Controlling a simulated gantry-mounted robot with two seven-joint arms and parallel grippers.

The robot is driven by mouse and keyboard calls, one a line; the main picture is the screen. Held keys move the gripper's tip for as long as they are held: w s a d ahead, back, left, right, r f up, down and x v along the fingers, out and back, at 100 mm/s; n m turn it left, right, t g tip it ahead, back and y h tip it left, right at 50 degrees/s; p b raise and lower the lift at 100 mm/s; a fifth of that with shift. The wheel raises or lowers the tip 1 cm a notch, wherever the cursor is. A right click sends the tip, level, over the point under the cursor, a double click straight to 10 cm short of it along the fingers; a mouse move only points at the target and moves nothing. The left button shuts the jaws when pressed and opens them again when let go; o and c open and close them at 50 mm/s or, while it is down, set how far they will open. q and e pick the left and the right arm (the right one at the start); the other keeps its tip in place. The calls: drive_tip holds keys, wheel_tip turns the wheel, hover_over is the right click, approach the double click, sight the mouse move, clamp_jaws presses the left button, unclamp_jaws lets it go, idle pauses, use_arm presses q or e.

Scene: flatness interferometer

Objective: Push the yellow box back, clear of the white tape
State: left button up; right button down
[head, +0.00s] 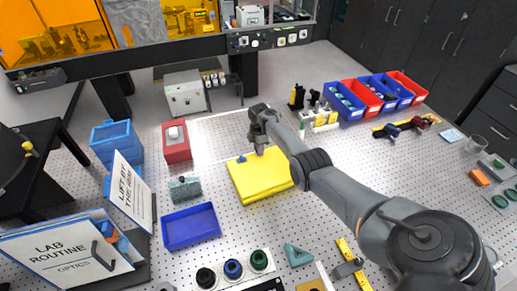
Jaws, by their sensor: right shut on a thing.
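The yellow box (262,182) is a low, flat yellow block lying on the perforated table in the middle of the head view. My right gripper (259,151) points down at its far edge, with its fingertips at the box. It is shut on the box, though the contact itself is small and partly hidden. A small blue piece (241,158) shows at the box's far left corner. A pale line that looks like the white tape (222,113) runs across the table behind the box. My left gripper is not in view.
A blue tray (191,243), a grey speckled block (185,189) and a red box (177,156) stand left of the yellow box. Small bottles (297,97) and blue and red bins (345,108) stand back right. A teal triangle (298,255) lies in front.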

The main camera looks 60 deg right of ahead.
idle(0.3)
drive_tip(key=c, duration=0.8)
unclamp_jaws()
wheel_tip(320, 180, up, 11)
drive_tip(key=shift+f+p, duration=0.1)
drive_tip(key=shift+p, duration=0.75)
drive_tip(key=shift+a, duration=0.1)
